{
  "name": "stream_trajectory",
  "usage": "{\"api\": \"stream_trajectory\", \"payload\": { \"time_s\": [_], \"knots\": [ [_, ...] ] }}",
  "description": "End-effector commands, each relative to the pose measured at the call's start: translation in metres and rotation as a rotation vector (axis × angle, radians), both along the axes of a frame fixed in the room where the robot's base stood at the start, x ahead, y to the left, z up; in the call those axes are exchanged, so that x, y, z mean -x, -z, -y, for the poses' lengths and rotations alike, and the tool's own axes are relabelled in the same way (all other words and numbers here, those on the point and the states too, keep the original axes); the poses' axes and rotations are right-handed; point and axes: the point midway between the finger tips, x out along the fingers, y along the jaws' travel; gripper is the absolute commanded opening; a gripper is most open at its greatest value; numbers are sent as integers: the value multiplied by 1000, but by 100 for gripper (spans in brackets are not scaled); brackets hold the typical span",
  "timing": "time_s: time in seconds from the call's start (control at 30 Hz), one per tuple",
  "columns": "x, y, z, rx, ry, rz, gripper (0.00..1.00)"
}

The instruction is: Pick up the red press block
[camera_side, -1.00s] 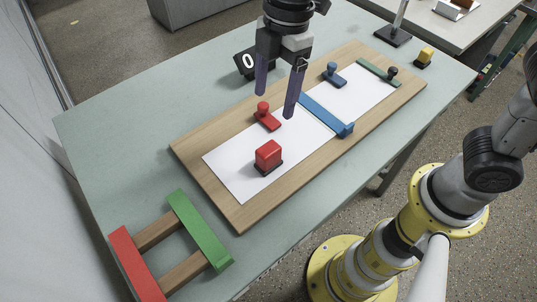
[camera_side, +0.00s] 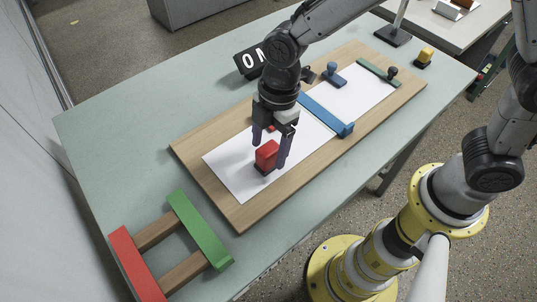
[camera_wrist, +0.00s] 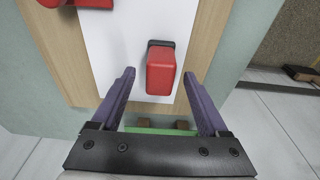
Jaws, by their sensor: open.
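The red press block (camera_side: 266,154) with its dark base sits on the white paper (camera_side: 232,172) near the left end of the wooden board. My gripper (camera_side: 269,152) is open, pointing down, with its purple fingers on either side of the block in the side view. In the wrist view the block (camera_wrist: 161,72) lies between and beyond the open fingers (camera_wrist: 160,85), with a gap on each side; I cannot tell whether they are level with it. A smaller red piece behind the block is mostly hidden by my gripper in the side view.
A blue bar (camera_side: 327,114) crosses the wooden board (camera_side: 240,216). A blue-knobbed piece (camera_side: 333,74) and a green strip (camera_side: 378,72) sit farther right. A red and green rack (camera_side: 200,230) stands at the front left.

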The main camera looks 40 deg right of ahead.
Motion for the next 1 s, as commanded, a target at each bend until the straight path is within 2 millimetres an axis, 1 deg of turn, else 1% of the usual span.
{"api": "stream_trajectory", "payload": {
  "time_s": [0.03,0.1,0.33,0.37,0.5,0.77,0.8,1.0],
  "knots": [
    [0,5,-1,0,0,-1,78],
    [0,8,-1,0,0,-1,78],
    [0,9,-1,0,0,1,78],
    [0,9,-1,0,0,1,74],
    [0,9,-1,0,0,1,49],
    [0,9,-1,0,0,1,2],
    [0,9,-1,0,0,1,0],
    [0,8,-1,-1,0,2,0]
  ]
}}
